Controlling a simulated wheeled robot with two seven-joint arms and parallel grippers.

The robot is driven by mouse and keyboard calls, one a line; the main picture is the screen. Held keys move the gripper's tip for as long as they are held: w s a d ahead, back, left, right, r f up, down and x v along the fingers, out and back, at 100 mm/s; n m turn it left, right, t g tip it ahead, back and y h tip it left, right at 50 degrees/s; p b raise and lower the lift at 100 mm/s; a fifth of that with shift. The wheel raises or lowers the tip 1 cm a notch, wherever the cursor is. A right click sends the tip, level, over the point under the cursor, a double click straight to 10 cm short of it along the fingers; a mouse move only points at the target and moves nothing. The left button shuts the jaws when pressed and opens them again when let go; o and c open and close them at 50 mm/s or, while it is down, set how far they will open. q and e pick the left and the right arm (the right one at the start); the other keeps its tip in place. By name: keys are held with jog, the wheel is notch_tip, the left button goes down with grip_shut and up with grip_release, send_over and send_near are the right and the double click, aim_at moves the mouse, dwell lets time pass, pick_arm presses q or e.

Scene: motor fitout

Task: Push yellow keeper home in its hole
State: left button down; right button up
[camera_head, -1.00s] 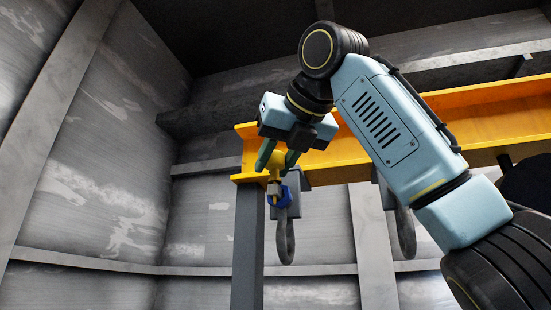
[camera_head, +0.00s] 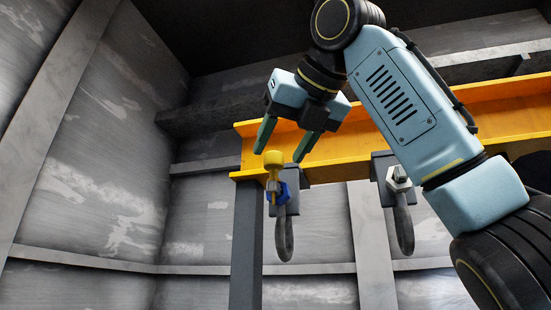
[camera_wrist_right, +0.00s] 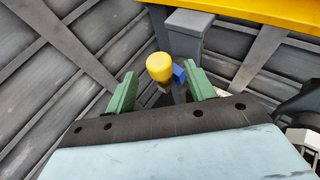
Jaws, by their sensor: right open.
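The yellow keeper (camera_head: 273,160) stands upright with its rounded head on top, in front of the grey bracket under the left end of the yellow beam. A blue part (camera_head: 284,193) sits beside its lower shaft. My left gripper is not in view.
A yellow beam (camera_head: 440,118) runs behind my right arm, on a grey post (camera_head: 247,245). A grey hook (camera_head: 285,235) hangs below the left bracket. A second bracket with a hex nut (camera_head: 399,174) and hook (camera_head: 403,225) hangs to the right. Left of the keeper is clear.

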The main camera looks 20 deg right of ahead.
jog(key=v, duration=0.9)
jog(key=shift+s, duration=0.35)
